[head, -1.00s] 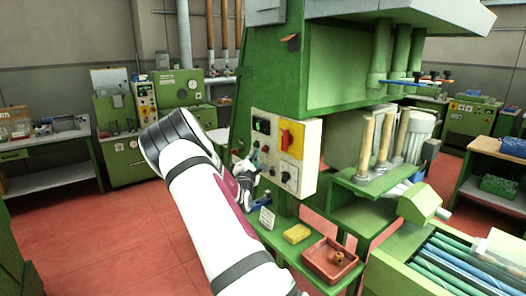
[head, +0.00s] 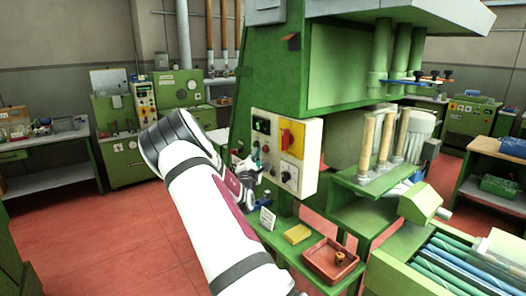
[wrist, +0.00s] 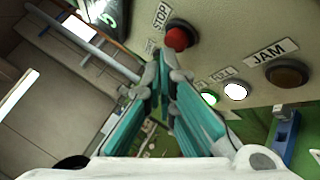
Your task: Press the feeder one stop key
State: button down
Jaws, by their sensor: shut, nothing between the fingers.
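The control panel (head: 308,160) is a cream plate on the green machine; in the wrist view (wrist: 245,30) it fills the upper right. A round red button (wrist: 178,38) sits beside a label reading STOP (wrist: 161,15). My gripper (wrist: 166,76) has teal fingers with grey tips, closed together and empty. The tips appear just below and left of the red button in the wrist view; I cannot tell whether they touch it. In the head view my gripper (head: 254,168) is at the panel's lower left, and the red button cannot be clearly made out there.
Near the red button are a lit green button (wrist: 209,97), a lit white button (wrist: 235,91) and a dark amber button (wrist: 287,74) under a JAM label. The panel also has a yellow plate with a red switch (head: 286,137). Below stand a small sign, a yellow block (head: 297,234) and a red tray (head: 318,272).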

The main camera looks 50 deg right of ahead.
jog(key=shift+s+d, duration=0.1)
jog(key=shift+d, duration=0.35)
dwell(0.6)
jog(key=shift+a, duration=0.1)
jog(key=shift+w+a+b, duration=0.2)
jog(key=shift+a+b, duration=0.1)
jog(key=shift+a, duration=0.45)
jog(key=shift+w+a, duration=0.2)
jog(key=shift+a, duration=0.6)
jog(key=shift+w+a, duration=0.2)
jog(key=shift+a, duration=0.6)
jog(key=shift+w+a, duration=0.2)
jog(key=shift+a, duration=0.6)
